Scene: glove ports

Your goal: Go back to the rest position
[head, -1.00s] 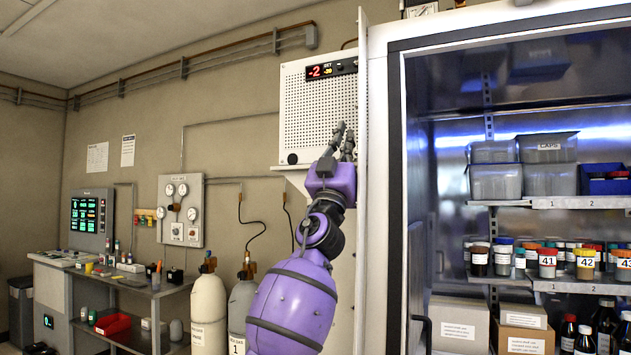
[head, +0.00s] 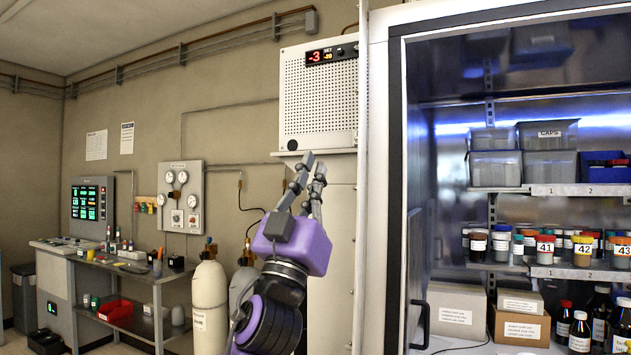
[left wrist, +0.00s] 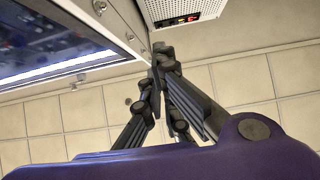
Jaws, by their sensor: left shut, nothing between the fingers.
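My left gripper (head: 312,165) points up in the head view, in front of the wall and just below the white perforated unit (head: 318,98). Its purple wrist is below the fingers. The gripper is shut with nothing between its fingers, and it stands apart from the open cabinet to its right. In the left wrist view its dark fingers (left wrist: 160,62) show in the middle, with the white unit (left wrist: 184,12) beyond them. My right gripper is in neither view.
The open cabinet (head: 396,180) on the right holds grey bins (head: 548,180) and several numbered jars (head: 545,249). Gas cylinders (head: 209,305) stand behind my left arm. A bench (head: 150,277) and a lit control panel (head: 88,205) are at the far left.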

